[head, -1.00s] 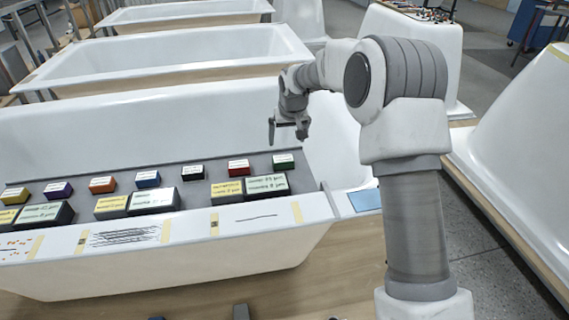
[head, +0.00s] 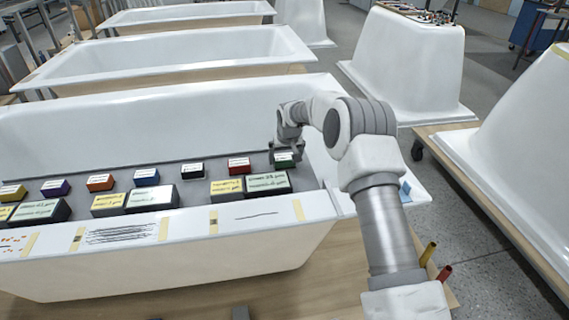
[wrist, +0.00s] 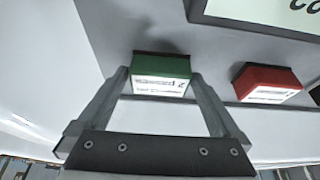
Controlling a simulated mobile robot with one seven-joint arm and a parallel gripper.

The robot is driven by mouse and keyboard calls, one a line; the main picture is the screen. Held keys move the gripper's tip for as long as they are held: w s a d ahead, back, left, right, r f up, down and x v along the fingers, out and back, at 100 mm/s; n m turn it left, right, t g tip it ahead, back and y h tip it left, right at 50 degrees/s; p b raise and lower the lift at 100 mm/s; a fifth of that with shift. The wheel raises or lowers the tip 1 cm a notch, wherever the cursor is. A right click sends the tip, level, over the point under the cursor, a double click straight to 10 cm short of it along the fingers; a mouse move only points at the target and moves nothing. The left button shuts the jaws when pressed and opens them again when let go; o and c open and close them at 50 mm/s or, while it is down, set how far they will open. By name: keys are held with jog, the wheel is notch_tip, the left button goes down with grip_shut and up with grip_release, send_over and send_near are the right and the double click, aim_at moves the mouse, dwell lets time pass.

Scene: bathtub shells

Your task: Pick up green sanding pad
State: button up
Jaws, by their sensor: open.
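The green sanding pad (head: 284,160) is a small block with a white label on its face, on the grey board at the right end of the back row. In the wrist view the green pad (wrist: 161,64) shows between the tips of my two fingers. My gripper (head: 285,148) is right over the pad, open and empty. In the wrist view my gripper (wrist: 160,78) has one finger on each side of the pad. I cannot tell whether the fingers touch it.
A red pad (head: 239,166) sits left of the green one; it also shows in the wrist view (wrist: 266,83). A larger block with a pale green label (head: 267,184) stands in front.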

aim_at(284, 155)
jog(key=shift+w+f, duration=0.2)
jog(key=shift+f, duration=0.2)
jog(key=c, duration=1.1)
jog(key=shift+r, duration=0.15)
jog(key=shift+r, duration=0.6)
notch_tip(284, 155, up, 3)
jog(key=shift+f+p, duration=0.1)
jog(key=shift+p, duration=0.5)
jog(key=s+d+r, duration=0.2)
jog(key=s+d+r+p, duration=0.1)
jog(key=s+d+r, duration=0.1)
jog(key=s+d, duration=0.1)
jog(key=s+d+r, duration=0.2)
jog(key=s+d, duration=0.1)
jog(key=shift+d+r, duration=0.2)
jog(key=shift+r, duration=0.2)
